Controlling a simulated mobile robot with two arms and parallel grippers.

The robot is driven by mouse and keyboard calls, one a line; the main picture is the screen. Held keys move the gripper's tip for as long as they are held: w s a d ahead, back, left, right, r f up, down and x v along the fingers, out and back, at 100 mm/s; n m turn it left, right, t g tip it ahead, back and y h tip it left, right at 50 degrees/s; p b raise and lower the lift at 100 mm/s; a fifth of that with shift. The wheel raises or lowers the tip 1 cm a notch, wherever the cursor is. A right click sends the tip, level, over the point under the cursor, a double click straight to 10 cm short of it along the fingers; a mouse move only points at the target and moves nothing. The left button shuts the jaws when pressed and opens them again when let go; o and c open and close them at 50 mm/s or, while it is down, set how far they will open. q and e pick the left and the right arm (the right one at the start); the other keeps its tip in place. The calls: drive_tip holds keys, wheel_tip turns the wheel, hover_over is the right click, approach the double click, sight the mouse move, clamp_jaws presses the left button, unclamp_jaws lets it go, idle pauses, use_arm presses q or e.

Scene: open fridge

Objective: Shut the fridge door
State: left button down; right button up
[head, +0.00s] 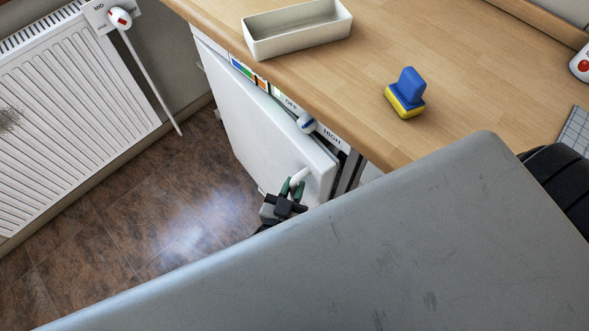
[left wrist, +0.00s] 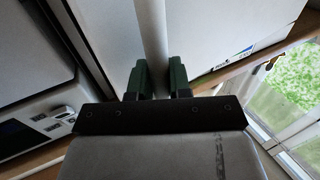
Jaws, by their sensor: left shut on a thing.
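The white fridge door (head: 260,135) is under the wooden counter in the head view. It looks slightly ajar, with its right edge standing out from the dark gap beside it. Its white handle (head: 299,177) is near the top right of its face. My left gripper (head: 292,188) is at that handle, its green fingers shut on it. In the left wrist view, the handle bar (left wrist: 152,35) runs between the fingers (left wrist: 157,80), with a white panel to its right. My right gripper is not in view. The fridge interior is hidden.
On the counter (head: 440,50) are a white open tray (head: 297,30) and a blue and yellow block-like item (head: 407,94). A control panel with a dial (head: 306,123) runs above the door. A white radiator (head: 70,110) stands at left. The brown floor (head: 150,205) between is clear.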

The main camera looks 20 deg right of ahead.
use_arm(q)
drive_tip(key=c, duration=1.1)
unclamp_jaws()
drive_tip(key=v, duration=1)
drive_tip(key=shift+s+a, duration=0.25)
drive_tip(key=shift+a, duration=0.05)
